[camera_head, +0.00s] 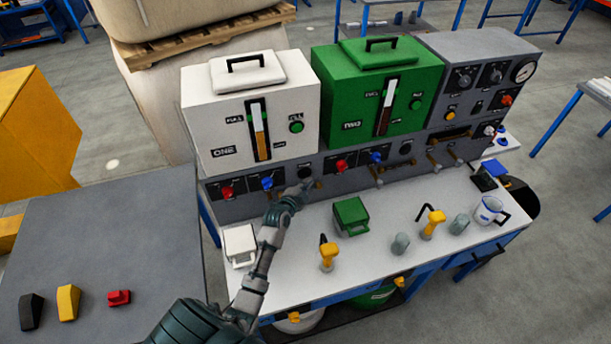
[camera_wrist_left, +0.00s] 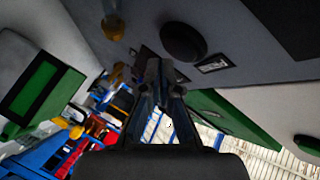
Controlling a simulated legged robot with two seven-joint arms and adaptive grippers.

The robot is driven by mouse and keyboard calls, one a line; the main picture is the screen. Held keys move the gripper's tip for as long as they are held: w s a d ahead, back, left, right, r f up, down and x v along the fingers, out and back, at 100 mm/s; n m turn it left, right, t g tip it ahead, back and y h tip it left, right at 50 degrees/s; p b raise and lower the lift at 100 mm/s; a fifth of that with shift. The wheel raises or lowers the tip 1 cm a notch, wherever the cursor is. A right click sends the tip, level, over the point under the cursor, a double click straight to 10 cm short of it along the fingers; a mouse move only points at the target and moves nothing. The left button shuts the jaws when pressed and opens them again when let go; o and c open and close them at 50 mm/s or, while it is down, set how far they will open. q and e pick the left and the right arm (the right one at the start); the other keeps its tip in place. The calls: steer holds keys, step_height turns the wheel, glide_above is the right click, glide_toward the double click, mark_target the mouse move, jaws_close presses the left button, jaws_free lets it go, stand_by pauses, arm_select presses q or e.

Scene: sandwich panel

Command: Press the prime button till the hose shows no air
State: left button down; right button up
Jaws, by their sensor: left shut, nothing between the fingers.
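A black round button (camera_head: 305,172) sits on the grey panel front under the white tank ONE (camera_head: 251,118). It also shows in the left wrist view as a large dark disc (camera_wrist_left: 183,42) beside a small label (camera_wrist_left: 214,63), whose text is unreadable. My left gripper (camera_head: 303,189) is shut and empty, just below and in front of this button. In the left wrist view its fingertips (camera_wrist_left: 163,70) are together near the disc; I cannot tell whether they touch it. A second black button (camera_head: 405,148) sits under the green tank TWO (camera_head: 377,95). I cannot make out the hose clearly.
Red (camera_head: 227,192) and blue (camera_head: 267,183) knobs are left of the button. A brass fitting (camera_wrist_left: 113,27) is near the fingers. A white box (camera_head: 239,245), green box (camera_head: 351,217), yellow-handled tools (camera_head: 328,254) and a mug (camera_head: 489,211) stand on the white bench.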

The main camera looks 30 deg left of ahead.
arm_select(q)
steer(key=shift+w+a, duration=0.1)
steer(key=shift+a, duration=0.05)
stand_by(0.4)
steer(key=shift+w+a+r, duration=0.1)
steer(key=shift+w+a, duration=0.05)
steer(key=shift+a, duration=0.05)
steer(key=shift+w+a, duration=0.3)
stand_by(0.9)
steer(key=shift+s+d, duration=0.1)
steer(key=shift+s+d+p, duration=0.5)
